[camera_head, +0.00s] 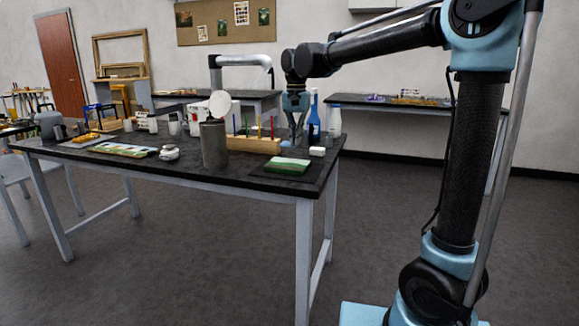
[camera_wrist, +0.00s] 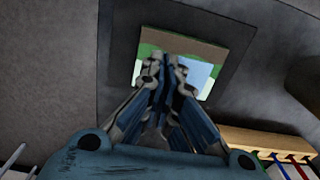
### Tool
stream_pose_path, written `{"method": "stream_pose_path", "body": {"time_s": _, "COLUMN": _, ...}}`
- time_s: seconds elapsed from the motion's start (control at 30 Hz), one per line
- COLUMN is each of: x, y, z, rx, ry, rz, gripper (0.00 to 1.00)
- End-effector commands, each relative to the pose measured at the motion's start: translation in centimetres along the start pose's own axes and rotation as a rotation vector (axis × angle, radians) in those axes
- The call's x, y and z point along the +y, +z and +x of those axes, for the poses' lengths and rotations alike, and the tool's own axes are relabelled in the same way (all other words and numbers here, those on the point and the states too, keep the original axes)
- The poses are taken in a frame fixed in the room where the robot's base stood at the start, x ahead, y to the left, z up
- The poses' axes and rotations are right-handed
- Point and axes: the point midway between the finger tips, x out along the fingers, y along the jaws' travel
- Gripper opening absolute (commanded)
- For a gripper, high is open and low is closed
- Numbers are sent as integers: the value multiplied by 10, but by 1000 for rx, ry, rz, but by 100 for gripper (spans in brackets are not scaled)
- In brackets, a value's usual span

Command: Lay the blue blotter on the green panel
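The green panel (camera_head: 288,166) lies flat on a dark mat (camera_head: 262,179) at the near right of the black table. In the wrist view a panel with green, pale blue and a brown edge (camera_wrist: 190,45) shows beyond my fingers, which cover its middle. My gripper (camera_head: 296,112) points down above the back right of the table. Its fingers (camera_wrist: 165,66) converge in the wrist view, but whether the tips touch or hold something is unclear. A small light blue thing (camera_head: 286,144) sits behind the panel, near the rack; I cannot tell if it is the blue blotter.
A wooden rack (camera_head: 253,145) with upright coloured sticks, a grey cylinder (camera_head: 214,145) and a small white block (camera_head: 317,151) stand near the panel. Blue and white bottles (camera_head: 335,121) stand at the back right. Paints and jars crowd the table's left part.

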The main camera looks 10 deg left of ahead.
Motion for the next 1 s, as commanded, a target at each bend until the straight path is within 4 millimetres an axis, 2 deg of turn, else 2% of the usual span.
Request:
{"method": "stream_pose_path", "body": {"time_s": 0.13, "x": 2, "y": -4, "z": -3, "rx": 0, "ry": 0, "rz": 7, "gripper": 0}}
{"method": "stream_pose_path", "body": {"time_s": 0.33, "x": -6, "y": -14, "z": -20, "rx": -1, "ry": -1, "rz": 9, "gripper": 0}}
{"method": "stream_pose_path", "body": {"time_s": 0.63, "x": -4, "y": -14, "z": 25, "rx": -1, "ry": -1, "rz": 10, "gripper": 0}}
{"method": "stream_pose_path", "body": {"time_s": 0.87, "x": -5, "y": -14, "z": 40, "rx": -1, "ry": -1, "rz": 10, "gripper": 0}}
{"method": "stream_pose_path", "body": {"time_s": 1.0, "x": -5, "y": -14, "z": 55, "rx": -1, "ry": -1, "rz": 10, "gripper": 0}}
